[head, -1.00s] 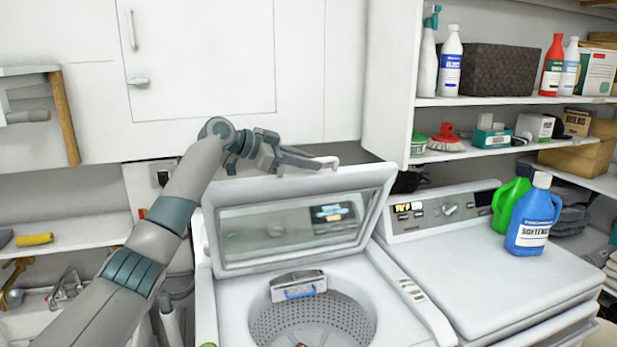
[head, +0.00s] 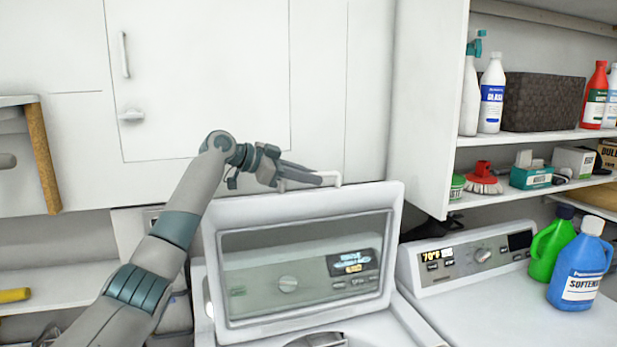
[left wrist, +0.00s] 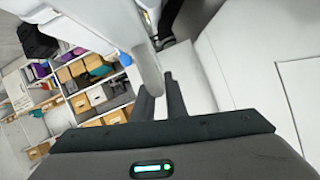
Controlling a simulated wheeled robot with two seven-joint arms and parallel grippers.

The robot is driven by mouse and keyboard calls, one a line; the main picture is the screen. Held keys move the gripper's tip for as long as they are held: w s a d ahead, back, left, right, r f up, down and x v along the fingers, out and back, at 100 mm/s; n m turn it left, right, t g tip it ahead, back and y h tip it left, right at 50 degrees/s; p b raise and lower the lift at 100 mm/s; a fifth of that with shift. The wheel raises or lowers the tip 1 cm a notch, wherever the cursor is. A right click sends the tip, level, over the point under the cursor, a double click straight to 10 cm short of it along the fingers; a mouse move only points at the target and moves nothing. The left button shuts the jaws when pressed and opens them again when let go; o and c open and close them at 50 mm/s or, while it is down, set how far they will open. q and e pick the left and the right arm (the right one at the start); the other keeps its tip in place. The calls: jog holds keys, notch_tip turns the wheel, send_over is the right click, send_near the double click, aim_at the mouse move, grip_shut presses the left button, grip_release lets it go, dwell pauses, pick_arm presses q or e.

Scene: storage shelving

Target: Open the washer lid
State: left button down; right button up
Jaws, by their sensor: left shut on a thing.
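The washer lid (head: 300,207) is a white frame with a glass window, standing raised and nearly upright at the back of the white washer in the head view. A washer control panel with a dial and display shows through its window. My left gripper (head: 310,180) is at the lid's top edge, shut on the lid's handle (head: 334,182). In the left wrist view its two dark fingers (left wrist: 162,95) are close by the pale handle bar (left wrist: 147,66). Only a small part of the washer's top (head: 375,328) shows; most of the drum is below the picture. My right gripper is not seen.
White cabinet doors (head: 200,80) rise close behind the arm and lid. To the right are a second machine (head: 490,300) with a blue softener bottle (head: 583,270) and a green bottle (head: 550,250), and shelves of bottles and boxes. A wooden-edged shelf (head: 44,155) is at left.

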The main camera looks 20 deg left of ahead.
pick_arm(q)
jog(key=shift+f, duration=0.3)
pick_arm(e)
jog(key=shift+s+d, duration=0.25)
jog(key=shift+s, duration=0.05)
pick_arm(q)
jog(key=c, duration=2.1)
grip_release()
jog(key=shift+w+a, duration=0.1)
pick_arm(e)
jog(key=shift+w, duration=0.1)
pick_arm(q)
jog(key=shift+r, duration=0.1)
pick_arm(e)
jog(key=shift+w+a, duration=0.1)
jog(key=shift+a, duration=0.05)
